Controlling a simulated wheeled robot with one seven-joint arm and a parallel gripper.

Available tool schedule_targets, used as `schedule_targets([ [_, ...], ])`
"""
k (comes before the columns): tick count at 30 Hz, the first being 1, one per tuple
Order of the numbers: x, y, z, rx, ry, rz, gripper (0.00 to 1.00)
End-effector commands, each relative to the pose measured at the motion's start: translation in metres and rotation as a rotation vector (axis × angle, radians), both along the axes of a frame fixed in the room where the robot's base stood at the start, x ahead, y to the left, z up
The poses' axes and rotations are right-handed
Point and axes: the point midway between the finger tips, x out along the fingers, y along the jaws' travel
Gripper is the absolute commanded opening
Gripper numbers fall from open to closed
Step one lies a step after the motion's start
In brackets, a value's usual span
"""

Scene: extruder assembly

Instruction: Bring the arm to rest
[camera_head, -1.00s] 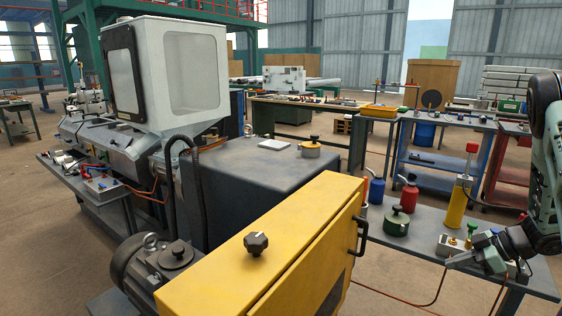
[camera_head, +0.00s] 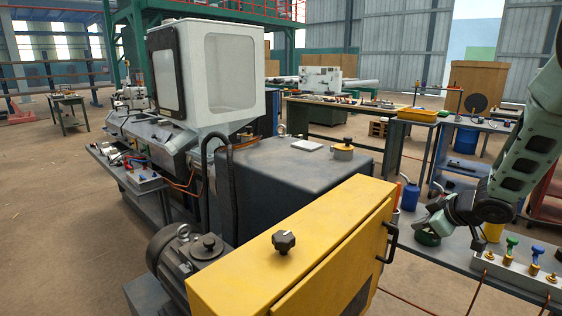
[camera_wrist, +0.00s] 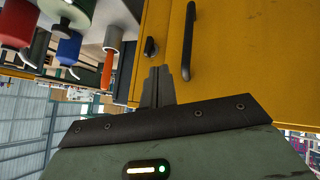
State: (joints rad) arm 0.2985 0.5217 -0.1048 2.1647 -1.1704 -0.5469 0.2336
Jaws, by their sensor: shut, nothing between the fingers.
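My arm (camera_head: 520,165) comes in from the right side of the head view and bends down over the side table. My gripper (camera_head: 418,224) points left, close to the right side of the yellow cabinet and its black handle. In the wrist view the two fingers of my gripper (camera_wrist: 158,72) are together with nothing between them. The yellow cabinet (camera_wrist: 225,60) and its black handle (camera_wrist: 189,40) lie just beyond the fingertips there.
The yellow cabinet (camera_head: 300,245) with a black knob (camera_head: 284,241) stands in front, joined to a grey machine. The side table (camera_head: 460,255) carries a valve block (camera_head: 518,271). Blue (camera_wrist: 68,48) and red (camera_wrist: 17,25) cans show in the wrist view. Open floor lies left.

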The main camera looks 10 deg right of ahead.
Motion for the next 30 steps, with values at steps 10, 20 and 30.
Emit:
schedule_targets([
  [10,-0.104,0.203,0.055,-0.057,0.278,-0.098,0.0],
  [20,-0.291,0.287,0.066,-0.134,0.651,-0.028,0.0],
  [30,-0.348,0.295,0.069,-0.164,0.768,0.002,0.0],
])
